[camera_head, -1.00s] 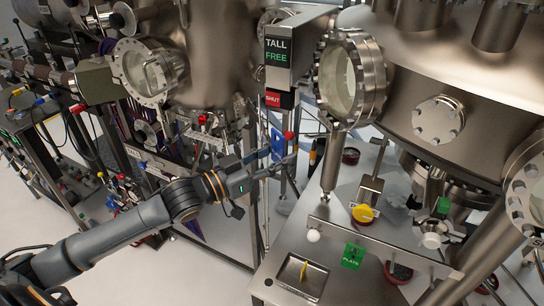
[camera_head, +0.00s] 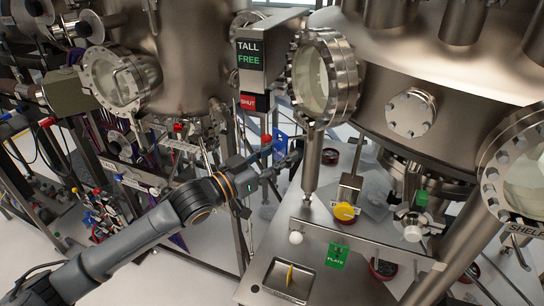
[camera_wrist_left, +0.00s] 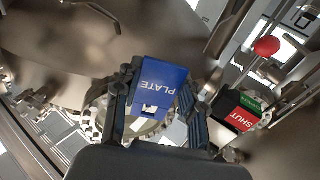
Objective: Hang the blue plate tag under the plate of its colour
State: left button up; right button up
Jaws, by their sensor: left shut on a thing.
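The blue plate tag (camera_head: 281,141) is held up at the end of my left arm in the head view. In the left wrist view the blue plate tag (camera_wrist_left: 162,85) shows its word PLATE upside down and a slot near its lower edge. My left gripper (camera_head: 291,157) is shut on it; in the wrist view its two dark fingers (camera_wrist_left: 158,100) stand on either side of the tag. I see no blue plate clearly. My right gripper is not in view.
A TALL FREE sign (camera_head: 250,54) and a red SHUT label (camera_head: 248,102) are above my left gripper. A red ball knob (camera_wrist_left: 267,46) is near it. A yellow knob (camera_head: 344,211) and a shallow tray (camera_head: 289,279) are on the bench. Large steel chambers crowd the back and right.

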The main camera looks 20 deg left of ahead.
pick_arm(q)
jog(key=shift+w+d, duration=0.55)
jog(key=shift+d, duration=0.1)
jog(key=shift+w+d+f, duration=0.4)
jog(key=shift+w+d, duration=0.05)
jog(key=shift+d, duration=0.05)
jog(key=shift+f, duration=0.1)
jog(key=o, duration=1.1)
jog(key=shift+c, duration=0.2)
